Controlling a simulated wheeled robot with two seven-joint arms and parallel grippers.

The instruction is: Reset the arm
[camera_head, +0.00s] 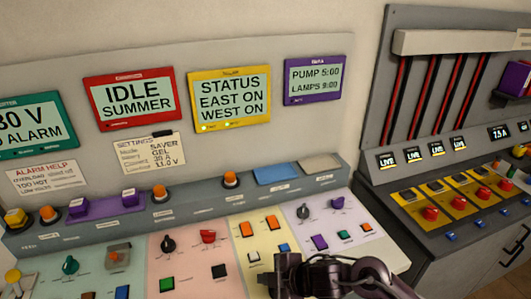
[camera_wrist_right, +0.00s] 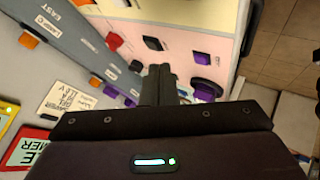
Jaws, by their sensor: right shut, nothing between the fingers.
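My right gripper (camera_head: 288,266) is at the bottom of the head view, over the front part of the control desk (camera_head: 405,258). Its dark fingers are shut and empty. In the right wrist view the closed fingers (camera_wrist_right: 160,82) point out over the coloured desk panels. In the head view the gripper and my arm hide part of the yellow and lilac panels. Whether the fingertips touch the desk I cannot tell. My left gripper is not in view.
The desk carries a red switch (camera_head: 208,236), a black knob (camera_head: 168,244), orange rockers (camera_head: 246,229) and purple buttons (camera_head: 320,242). Behind stand screens such as the yellow status one (camera_head: 229,98). At right a second console has red knobs (camera_head: 430,213). Tiled floor (camera_wrist_right: 283,50) shows beyond the desk edge.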

